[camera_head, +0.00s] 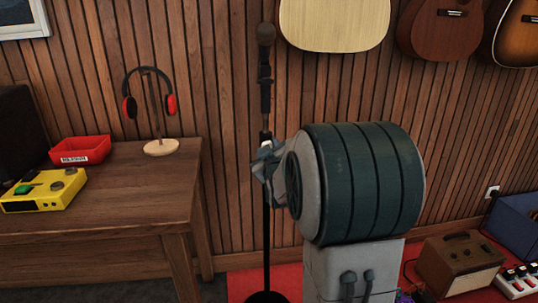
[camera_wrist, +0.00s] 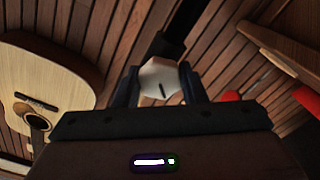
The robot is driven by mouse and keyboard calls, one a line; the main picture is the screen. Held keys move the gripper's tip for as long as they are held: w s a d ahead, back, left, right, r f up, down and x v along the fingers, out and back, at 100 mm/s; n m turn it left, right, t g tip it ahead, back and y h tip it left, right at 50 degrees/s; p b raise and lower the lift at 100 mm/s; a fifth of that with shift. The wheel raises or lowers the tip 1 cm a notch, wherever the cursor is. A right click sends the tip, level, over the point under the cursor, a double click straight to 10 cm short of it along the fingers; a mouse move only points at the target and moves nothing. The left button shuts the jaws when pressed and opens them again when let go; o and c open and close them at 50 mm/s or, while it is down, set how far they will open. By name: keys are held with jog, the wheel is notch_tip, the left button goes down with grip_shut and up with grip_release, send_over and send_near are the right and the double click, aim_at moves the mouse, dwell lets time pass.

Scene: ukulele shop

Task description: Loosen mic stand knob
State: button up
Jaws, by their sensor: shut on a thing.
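The mic stand (camera_head: 266,215) is a thin black upright pole with a microphone (camera_head: 266,34) at its top. In the wrist view, a whitish faceted knob (camera_wrist: 160,76) with a dark slot mark sits between the two dark fingers of my gripper (camera_wrist: 160,88). The fingers are shut on it from both sides. Part of the black stand (camera_wrist: 178,35) shows just beyond the knob. In the head view my gripper (camera_head: 265,163) is at the pole about halfway up, and my wrist hides part of this area.
A wooden table (camera_head: 120,205) at left holds headphones on a stand (camera_head: 158,110), a red tray (camera_head: 80,150) and a yellow box (camera_head: 43,190). Guitars (camera_head: 335,20) hang on the slatted wall. A brown amplifier (camera_head: 459,262) stands on the floor at right.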

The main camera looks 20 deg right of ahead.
dwell(0.4)
jog(key=o, duration=1)
jog(key=shift+c, duration=0.2)
jog(key=shift+s, duration=0.1)
jog(key=v, duration=1.3)
jog(key=shift+s+p, duration=0.35)
jog(key=shift+p, duration=0.1)
jog(key=shift+a, duration=0.1)
